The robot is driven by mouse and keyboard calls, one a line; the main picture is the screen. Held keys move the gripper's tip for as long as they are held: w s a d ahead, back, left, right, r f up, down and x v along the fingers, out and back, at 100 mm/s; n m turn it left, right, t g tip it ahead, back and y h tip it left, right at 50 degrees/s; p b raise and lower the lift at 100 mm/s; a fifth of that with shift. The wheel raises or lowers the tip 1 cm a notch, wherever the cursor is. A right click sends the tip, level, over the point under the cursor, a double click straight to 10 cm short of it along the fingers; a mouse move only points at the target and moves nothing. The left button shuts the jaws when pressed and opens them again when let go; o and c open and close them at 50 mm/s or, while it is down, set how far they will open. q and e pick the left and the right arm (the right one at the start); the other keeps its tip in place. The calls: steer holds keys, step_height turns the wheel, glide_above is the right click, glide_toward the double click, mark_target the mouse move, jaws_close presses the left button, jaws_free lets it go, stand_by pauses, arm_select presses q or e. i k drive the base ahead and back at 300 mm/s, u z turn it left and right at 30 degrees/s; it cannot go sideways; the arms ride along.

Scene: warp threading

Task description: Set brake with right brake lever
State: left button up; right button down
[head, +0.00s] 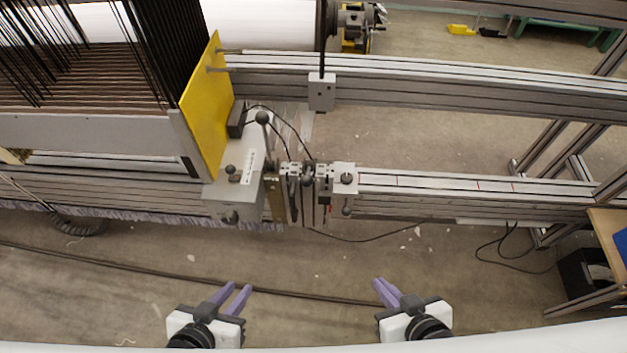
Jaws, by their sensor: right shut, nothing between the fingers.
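A grey machine unit (234,200) on the lower rail carries black knobs, one of them a ball knob (262,118) on a stem. To its right a clamp block (344,172) has a dark knob. Between them are several dark upright levers (308,190); I cannot tell which one is the right brake lever. My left gripper (234,292) is low in the view with its purple fingers apart and empty. My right gripper (384,290) is low, right of centre, with its fingers together and empty. Both are well apart from the levers.
A yellow plate (208,108) stands at the right end of the dark warp threads (90,60). Aluminium rails (450,186) run to the right. A cable (150,271) lies across the floor. A wooden table corner (607,240) is at far right.

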mark_target(307, 179)
steer(key=z, duration=2.25)
steer(key=k, duration=1.1)
steer(key=u, duration=1.45)
